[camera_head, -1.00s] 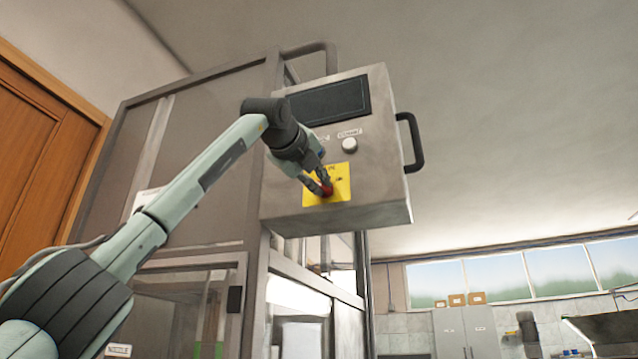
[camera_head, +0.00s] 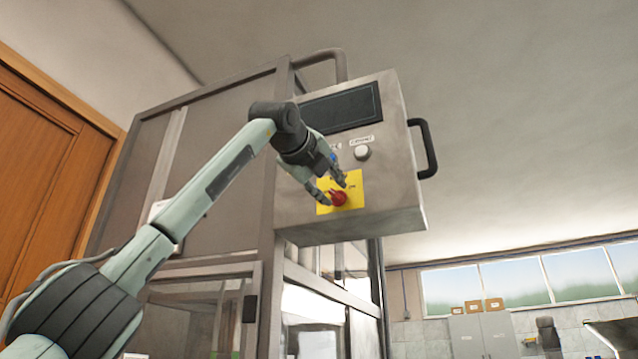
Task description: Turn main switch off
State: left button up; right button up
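The main switch (camera_head: 339,199) is a red rotary knob on a yellow plate (camera_head: 355,181), low on the front of a grey metal control box (camera_head: 395,200). My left gripper (camera_head: 333,192) is at the knob, with its fingers spread apart. One finger is at the knob's left and the other is above it, over the yellow plate. The red knob shows between and below the fingertips. I cannot tell whether a finger touches it. My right gripper is not in view.
A white round button (camera_head: 362,153) sits above the yellow plate, under a dark screen (camera_head: 340,107). A dark handle (camera_head: 424,148) sticks out at the box's right side. The box is fixed to a framed machine cabinet (camera_head: 215,170). A wooden door (camera_head: 40,150) stands at the left.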

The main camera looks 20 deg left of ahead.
pick_arm(q)
jog(key=s, duration=1)
jog(key=shift+s+a, duration=0.25)
jog(key=shift+s, duration=0.05)
